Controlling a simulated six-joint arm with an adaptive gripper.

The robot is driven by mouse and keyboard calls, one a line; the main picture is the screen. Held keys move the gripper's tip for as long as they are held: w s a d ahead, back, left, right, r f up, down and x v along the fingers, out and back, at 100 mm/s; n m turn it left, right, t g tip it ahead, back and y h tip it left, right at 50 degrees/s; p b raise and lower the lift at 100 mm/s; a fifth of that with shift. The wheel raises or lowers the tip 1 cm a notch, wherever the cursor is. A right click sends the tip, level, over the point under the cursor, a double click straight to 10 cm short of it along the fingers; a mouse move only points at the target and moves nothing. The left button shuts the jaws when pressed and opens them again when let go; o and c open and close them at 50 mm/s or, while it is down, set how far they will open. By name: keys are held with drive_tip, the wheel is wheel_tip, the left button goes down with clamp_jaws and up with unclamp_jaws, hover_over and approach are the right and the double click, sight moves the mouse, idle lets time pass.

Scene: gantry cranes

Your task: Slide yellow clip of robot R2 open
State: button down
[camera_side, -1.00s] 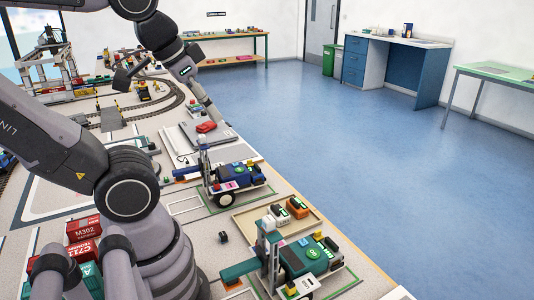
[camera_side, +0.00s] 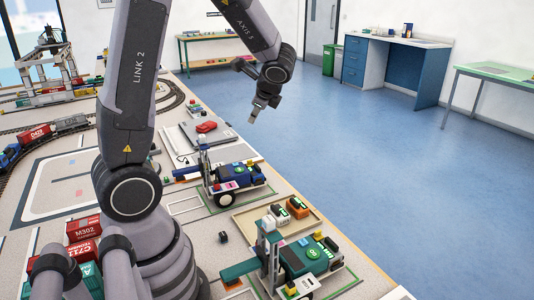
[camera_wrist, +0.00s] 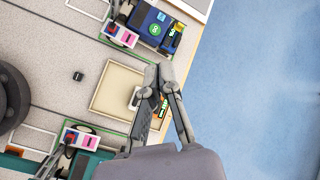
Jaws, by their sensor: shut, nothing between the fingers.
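Two small wheeled robots stand on the table's right side, a blue one (camera_side: 233,179) and a teal one (camera_side: 303,262). Their labels are too small to read, so I cannot tell which is R2. Small yellow parts show on both, but I cannot single out the clip. The wrist view shows the blue robot (camera_wrist: 152,24) at the top and part of the teal one (camera_wrist: 85,163) at lower left. My gripper (camera_side: 252,119) is shut and empty, high up beyond the blue robot. In the wrist view my gripper (camera_wrist: 165,70) covers part of the tray.
A beige tray (camera_wrist: 98,88) holding orange and white pieces lies between the robots. A grey laptop-like panel with a red object (camera_side: 206,127) lies behind the blue robot. Red containers (camera_side: 83,229) stand at the left. Blue floor is clear beyond the table's right edge.

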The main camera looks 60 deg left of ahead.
sight(250, 162)
drive_tip(key=w+a+f+m, duration=0.2)
drive_tip(key=f+m, duration=0.1)
drive_tip(key=f, duration=0.2)
drive_tip(key=w+a+f+m+y, duration=0.1)
drive_tip(key=w+a+f+m, duration=0.1)
drive_tip(key=f, duration=0.4)
drive_tip(key=w+a+f+m, duration=0.2)
drive_tip(key=w+f+m, duration=0.1)
drive_tip(key=f, duration=0.3)
drive_tip(key=shift+m+y, duration=0.3)
drive_tip(key=shift+m, duration=0.4)
drive_tip(key=shift+a+f, duration=0.1)
drive_tip(key=shift+f, duration=0.05)
drive_tip(key=x, duration=0.9)
drive_tip(key=shift+w+a+f, duration=0.1)
drive_tip(key=shift+a+f, duration=0.15)
drive_tip(key=shift+a, duration=0.05)
drive_tip(key=a, duration=0.2)
drive_tip(key=shift+w+a, duration=0.1)
drive_tip(key=shift+a, duration=0.15)
drive_tip(key=shift+w+a, duration=0.1)
drive_tip(key=shift+a, duration=0.7)
